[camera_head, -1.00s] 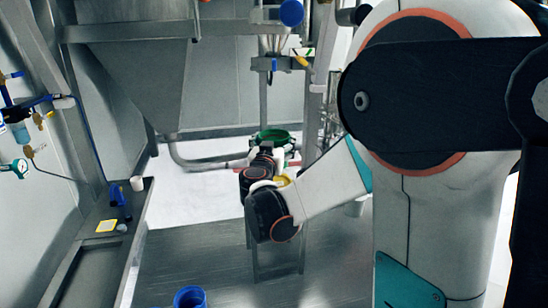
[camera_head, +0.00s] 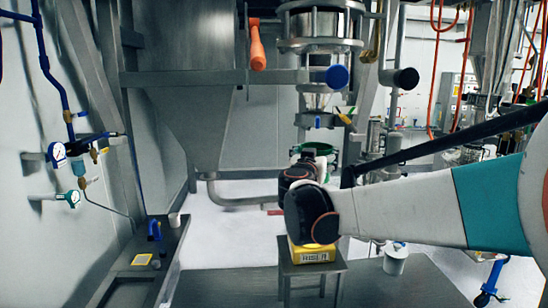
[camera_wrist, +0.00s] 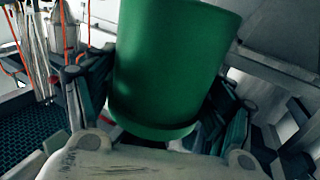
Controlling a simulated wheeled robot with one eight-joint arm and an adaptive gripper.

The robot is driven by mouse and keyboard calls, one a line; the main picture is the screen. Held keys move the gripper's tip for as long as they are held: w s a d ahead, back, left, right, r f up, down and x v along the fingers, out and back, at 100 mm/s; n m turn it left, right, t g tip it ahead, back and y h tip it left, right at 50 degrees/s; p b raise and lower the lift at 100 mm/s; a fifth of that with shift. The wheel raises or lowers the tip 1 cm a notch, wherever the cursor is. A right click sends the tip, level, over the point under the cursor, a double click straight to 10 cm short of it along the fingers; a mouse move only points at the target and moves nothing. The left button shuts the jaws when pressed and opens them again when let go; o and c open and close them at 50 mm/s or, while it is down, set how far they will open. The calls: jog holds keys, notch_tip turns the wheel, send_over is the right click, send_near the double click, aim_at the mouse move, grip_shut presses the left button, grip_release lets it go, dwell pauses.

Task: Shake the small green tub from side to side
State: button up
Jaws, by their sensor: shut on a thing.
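The small green tub (camera_wrist: 175,65) fills the middle of the wrist view, slightly tilted. My gripper (camera_wrist: 158,100) is shut on it, with dark fingers on its left and right sides. In the head view the tub's green rim (camera_head: 320,148) shows just beyond my gripper (camera_head: 308,160), held up above a small metal stool (camera_head: 336,267). My wrist hides much of the tub there, and I cannot see what is inside it.
A yellow box (camera_head: 312,256) sits on the stool below my wrist. A steel sifter (camera_head: 320,30) with a blue-capped part stands behind and above the tub. A metal side bench (camera_head: 165,250) is at left, and a white container (camera_head: 396,262) is at right.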

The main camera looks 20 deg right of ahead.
notch_tip(320, 180, up, 5)
jog(key=p, duration=0.3)
jog(key=shift+p, duration=0.35)
jog(key=shift+a, duration=0.1)
dwell(2.2)
jog(key=shift+a, duration=0.1)
